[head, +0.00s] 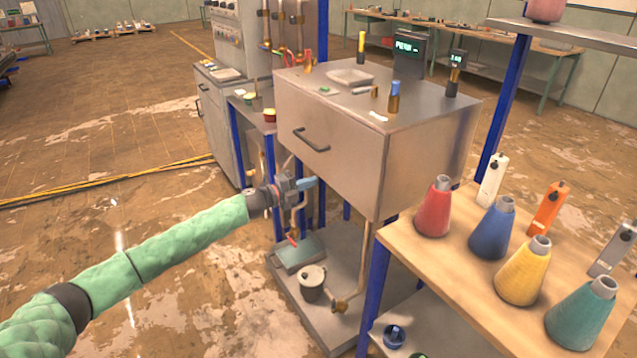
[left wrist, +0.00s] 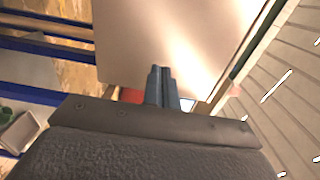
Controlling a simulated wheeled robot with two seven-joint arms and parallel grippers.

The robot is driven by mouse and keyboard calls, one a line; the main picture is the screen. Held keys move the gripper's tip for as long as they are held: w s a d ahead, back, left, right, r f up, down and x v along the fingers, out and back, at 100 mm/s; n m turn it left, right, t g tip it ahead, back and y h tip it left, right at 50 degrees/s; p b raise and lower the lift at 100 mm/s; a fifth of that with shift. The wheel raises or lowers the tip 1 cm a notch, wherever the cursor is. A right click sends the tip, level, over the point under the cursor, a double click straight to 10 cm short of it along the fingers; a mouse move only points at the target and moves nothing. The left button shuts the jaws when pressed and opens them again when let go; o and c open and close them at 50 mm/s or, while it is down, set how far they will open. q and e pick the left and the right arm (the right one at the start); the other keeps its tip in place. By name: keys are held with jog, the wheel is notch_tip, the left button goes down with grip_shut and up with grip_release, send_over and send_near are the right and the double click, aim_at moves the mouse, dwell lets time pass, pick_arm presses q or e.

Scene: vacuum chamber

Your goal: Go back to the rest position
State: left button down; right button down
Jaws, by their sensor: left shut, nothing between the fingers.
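My left arm, in a green padded sleeve, reaches in from the lower left in the head view. Its left gripper (head: 308,183) is in front of the metal cabinet (head: 410,155), below the drawer handle (head: 311,140). The gripper is shut and empty. In the left wrist view the two fingers (left wrist: 162,82) lie together, with a plain metal panel (left wrist: 175,40) beyond them. I cannot tell whether the fingers touch it. My right gripper is in neither view.
A wooden-topped table (head: 450,262) at the right holds red, blue, yellow and teal cones. A pot (head: 312,283) and a pipe stand on the low shelf beneath the cabinet. Small tools and a display (head: 409,52) stand on top. The floor (head: 120,150) at the left is open.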

pick_arm(q)
jog(key=w+a+r+n+t+y, duration=0.2)
jog(key=w+a+n+t+y, duration=0.35)
jog(key=a+n+y, duration=0.2)
jog(key=s+a+r+n+y, duration=0.1)
jog(key=s+r+n+y, duration=0.3)
jog(key=r+n+y, duration=0.4)
jog(key=s+f+n+g, duration=0.4)
jog(key=s+f, duration=1.1)
jog(key=s, duration=0.5)
jog(key=s+a+f+n+g+h, duration=0.1)
jog(key=s+f+n+g, duration=0.2)
jog(key=s+f, duration=1.2)
jog(key=s+f+n+g, duration=0.4)
jog(key=s+f, duration=1.1)
jog(key=s, duration=1.2)
jog(key=g, duration=0.3)
jog(key=shift+s+a+n, duration=0.15)
jog(key=shift+a+n, duration=0.2)
jog(key=shift+a, duration=0.05)
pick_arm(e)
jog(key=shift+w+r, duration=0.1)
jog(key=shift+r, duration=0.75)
pick_arm(q)
jog(key=shift+f+h, duration=0.1)
jog(key=shift+h, duration=0.15)
